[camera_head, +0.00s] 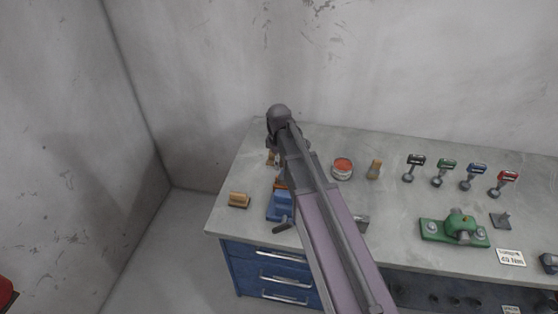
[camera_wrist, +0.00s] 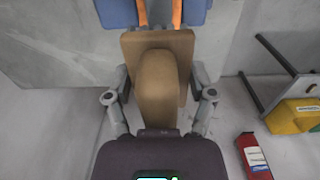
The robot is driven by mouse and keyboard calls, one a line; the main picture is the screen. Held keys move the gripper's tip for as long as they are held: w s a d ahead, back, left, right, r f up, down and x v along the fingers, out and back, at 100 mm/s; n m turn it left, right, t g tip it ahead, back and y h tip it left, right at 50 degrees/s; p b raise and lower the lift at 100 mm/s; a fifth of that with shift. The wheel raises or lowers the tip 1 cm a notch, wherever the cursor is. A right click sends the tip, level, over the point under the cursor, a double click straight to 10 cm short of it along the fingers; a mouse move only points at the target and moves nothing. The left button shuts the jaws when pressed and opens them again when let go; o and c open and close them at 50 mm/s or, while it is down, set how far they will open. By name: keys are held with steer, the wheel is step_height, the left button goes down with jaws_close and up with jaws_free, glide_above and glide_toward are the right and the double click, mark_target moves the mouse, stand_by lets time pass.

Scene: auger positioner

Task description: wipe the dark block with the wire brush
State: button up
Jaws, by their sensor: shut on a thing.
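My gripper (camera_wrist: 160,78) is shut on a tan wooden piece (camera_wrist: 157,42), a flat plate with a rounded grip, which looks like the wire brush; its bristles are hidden. In the head view my gripper (camera_head: 272,153) is above the bench's left back part, largely covered by my arm, with a little tan showing at it. A blue vise-like fixture (camera_head: 280,206) with orange strips stands below; in the wrist view the blue fixture (camera_wrist: 117,12) is beyond the brush at the top edge. I cannot make out a dark block there; the brush and arm hide part of the fixture.
On the grey bench (camera_head: 330,205) lie a tan block-like brush (camera_head: 239,200), a round red-topped tin (camera_head: 343,168), a small tan piece (camera_head: 375,169), a green fixture (camera_head: 456,228) and several coloured-headed tools. Blue drawers (camera_head: 265,270) are below. Walls stand behind and left.

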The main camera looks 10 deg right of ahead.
steer(key=shift+r+p, duration=1.45)
steer(key=shift+r, duration=0.1)
steer(key=shift+f, duration=0.1)
